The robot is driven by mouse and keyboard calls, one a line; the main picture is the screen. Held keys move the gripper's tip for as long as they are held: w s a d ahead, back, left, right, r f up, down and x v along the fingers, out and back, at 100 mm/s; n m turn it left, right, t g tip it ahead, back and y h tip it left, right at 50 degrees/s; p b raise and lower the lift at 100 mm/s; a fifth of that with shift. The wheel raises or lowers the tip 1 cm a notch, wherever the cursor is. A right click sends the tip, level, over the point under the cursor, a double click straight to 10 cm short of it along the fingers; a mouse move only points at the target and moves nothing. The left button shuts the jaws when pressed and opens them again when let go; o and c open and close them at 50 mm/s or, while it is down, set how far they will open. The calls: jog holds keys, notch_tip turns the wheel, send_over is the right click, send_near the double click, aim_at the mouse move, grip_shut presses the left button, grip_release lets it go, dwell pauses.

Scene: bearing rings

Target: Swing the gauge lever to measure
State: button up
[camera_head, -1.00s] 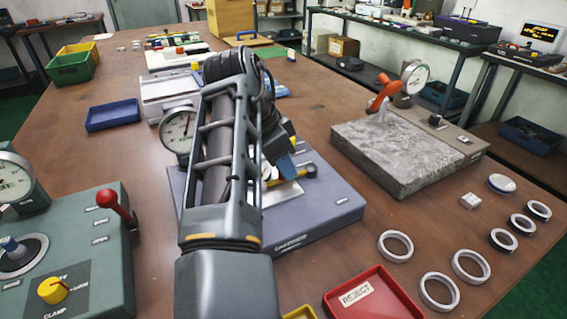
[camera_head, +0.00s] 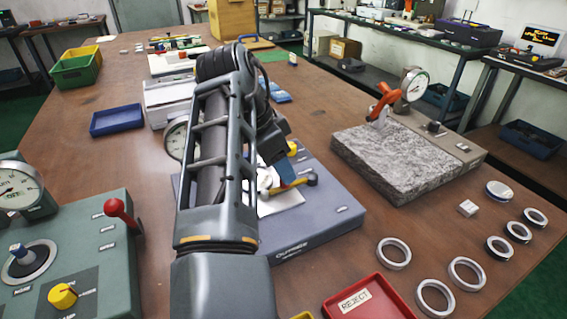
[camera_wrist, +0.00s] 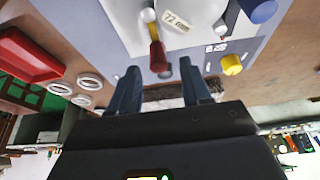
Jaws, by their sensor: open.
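The gauge lever is a yellow bar with a dark red knob (camera_wrist: 157,60), set on the blue-grey gauge base (camera_head: 325,220) in the middle of the table. The lever's yellow bar (camera_head: 292,187) also shows in the head view, beside my fingers. My gripper (camera_wrist: 160,68) is open. In the wrist view its two fingers stand on either side of the knob; contact is not visible. A white round part marked 72 (camera_wrist: 178,17) sits beside the lever. The gauge dial (camera_head: 176,140) is partly hidden behind my arm.
A green-grey fixture (camera_head: 85,255) with a red knob stands at left. A grey stone block (camera_head: 390,165) with another dial stands at right. Several rings (camera_head: 394,253) and a red reject tray (camera_head: 375,305) lie at front right. A blue tray (camera_head: 117,118) sits behind left.

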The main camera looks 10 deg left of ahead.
jog(key=p+v, duration=0.2)
jog(key=v, duration=0.2)
jog(key=shift+s+a+r+p, duration=0.1)
jog(key=shift+a+r+p, duration=0.05)
jog(key=shift+r+p, duration=0.25)
